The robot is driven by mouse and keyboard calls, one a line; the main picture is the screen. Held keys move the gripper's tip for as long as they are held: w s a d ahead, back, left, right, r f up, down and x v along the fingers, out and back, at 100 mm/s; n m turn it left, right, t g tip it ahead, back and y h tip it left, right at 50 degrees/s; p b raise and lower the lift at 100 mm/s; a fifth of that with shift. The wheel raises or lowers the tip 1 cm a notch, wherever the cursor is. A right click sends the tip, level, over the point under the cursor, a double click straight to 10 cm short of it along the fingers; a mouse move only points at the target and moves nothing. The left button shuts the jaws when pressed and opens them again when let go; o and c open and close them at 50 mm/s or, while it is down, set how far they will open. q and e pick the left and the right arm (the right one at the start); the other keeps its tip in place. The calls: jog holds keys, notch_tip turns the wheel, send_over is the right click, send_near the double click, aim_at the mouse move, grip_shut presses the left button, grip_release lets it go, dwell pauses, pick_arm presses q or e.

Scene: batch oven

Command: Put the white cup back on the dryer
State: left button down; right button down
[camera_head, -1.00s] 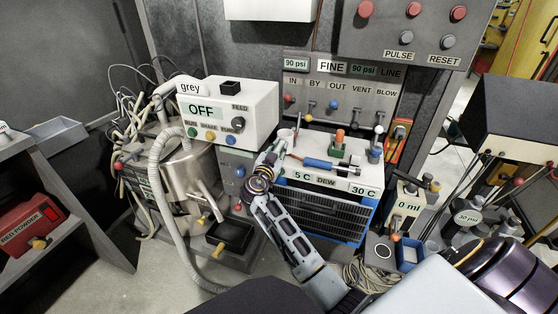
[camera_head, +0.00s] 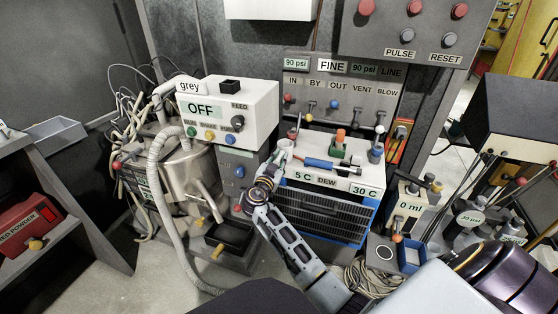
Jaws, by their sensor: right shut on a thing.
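The white cup (camera_head: 287,145) is at the left end of the dryer's top. My right gripper (camera_head: 279,158) is shut on it and partly hides it. I cannot tell whether the cup's base touches the dryer. The dryer (camera_head: 330,181) is a white-topped box marked "5 C DEW 30 C", with a dark grille and blue edges. My left gripper is not in view.
A blue-handled tool (camera_head: 318,163), a green block with an orange knob (camera_head: 340,148) and a blue-topped fitting (camera_head: 376,152) are on the dryer's top. The grey feeder box (camera_head: 228,112), marked "OFF", stands close on the left. A valve panel (camera_head: 340,92) is behind.

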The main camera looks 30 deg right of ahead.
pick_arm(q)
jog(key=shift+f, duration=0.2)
pick_arm(e)
jog(key=c, duration=1.6)
grip_release()
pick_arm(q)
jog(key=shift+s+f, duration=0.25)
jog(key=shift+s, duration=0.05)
pick_arm(e)
jog(key=shift+o, duration=1.4)
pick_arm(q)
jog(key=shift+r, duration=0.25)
